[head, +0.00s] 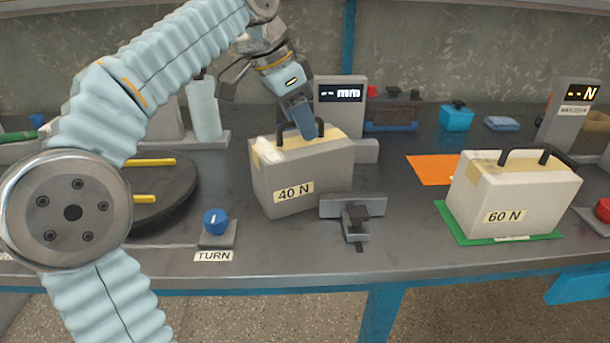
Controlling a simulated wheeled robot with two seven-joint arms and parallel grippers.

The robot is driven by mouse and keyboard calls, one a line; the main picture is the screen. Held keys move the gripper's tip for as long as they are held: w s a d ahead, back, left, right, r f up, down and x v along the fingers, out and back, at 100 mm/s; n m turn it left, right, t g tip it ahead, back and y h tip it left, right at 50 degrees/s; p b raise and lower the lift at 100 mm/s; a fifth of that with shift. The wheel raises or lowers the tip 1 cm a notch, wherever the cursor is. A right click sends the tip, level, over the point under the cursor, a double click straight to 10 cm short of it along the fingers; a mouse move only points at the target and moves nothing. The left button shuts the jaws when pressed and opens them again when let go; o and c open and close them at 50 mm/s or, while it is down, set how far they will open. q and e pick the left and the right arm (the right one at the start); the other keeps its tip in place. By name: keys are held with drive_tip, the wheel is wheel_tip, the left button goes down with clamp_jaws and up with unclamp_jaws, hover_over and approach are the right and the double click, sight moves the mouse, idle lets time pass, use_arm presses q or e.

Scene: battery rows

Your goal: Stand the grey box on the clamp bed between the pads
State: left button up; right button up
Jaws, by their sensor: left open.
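The grey box (305,182) is labelled 40 N and has a black handle and yellow tape on top. It stands upright, slightly turned, at the clamp in the middle of the bench. The front clamp pad (338,206) overlaps its lower right front. The rear pad (366,151) shows behind its right side. The box hides most of the bed, and I cannot tell whether it touches either pad. My left gripper (302,124) is open, pointing down at the box's handle, its fingers partly hidden. My right gripper is not in view.
A paler 60 N box (512,200) stands on a green mat (455,226) at the right. An orange mat (432,169) lies behind it. A blue TURN knob (215,222) and a dark turntable (178,196) are at the left. A mm display (341,94) stands behind the clamp.

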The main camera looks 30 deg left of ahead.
use_arm(q)
drive_tip(key=shift+w+f, duration=0.15)
drive_tip(key=shift+f, duration=0.2)
clamp_jaws()
drive_tip(key=shift+r, duration=0.15)
idle(1.0)
